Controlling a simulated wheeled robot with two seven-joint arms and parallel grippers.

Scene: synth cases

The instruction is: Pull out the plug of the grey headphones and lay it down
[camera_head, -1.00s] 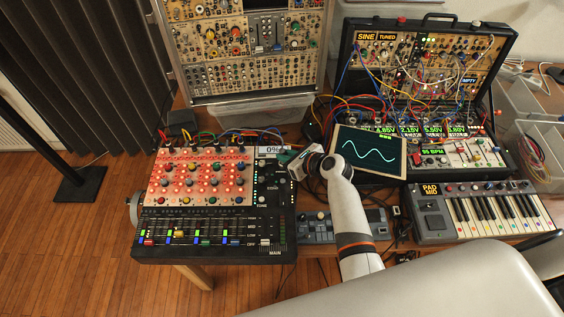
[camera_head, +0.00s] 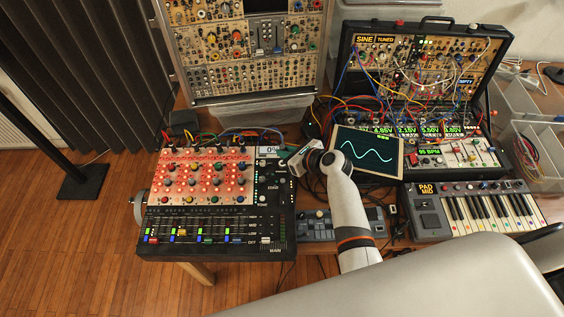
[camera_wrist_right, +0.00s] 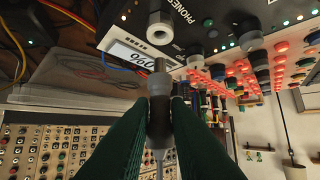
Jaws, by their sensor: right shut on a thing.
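My right gripper (camera_head: 285,158) is at the upper right edge of the black mixer (camera_head: 262,222), close to its small display. In the right wrist view its dark green fingers (camera_wrist_right: 158,108) are shut on the headphone plug (camera_wrist_right: 159,84), a dark and grey body with a metal end. The plug's cable (camera_wrist_right: 159,158) runs back between the fingers. The metal end points at the socket marked PHONES (camera_wrist_right: 160,34); the socket's dark hole shows and the plug looks apart from it. A grey round part (camera_head: 137,210), perhaps the headphones, shows at the mixer's left side. My left gripper is not in view.
A tilted screen (camera_head: 368,152) with a wave stands right of my gripper. A small grey device (camera_head: 318,227) and loose black cables lie below it. A keyboard (camera_head: 475,209) is at the right. Patch cables run behind the mixer; little table is bare.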

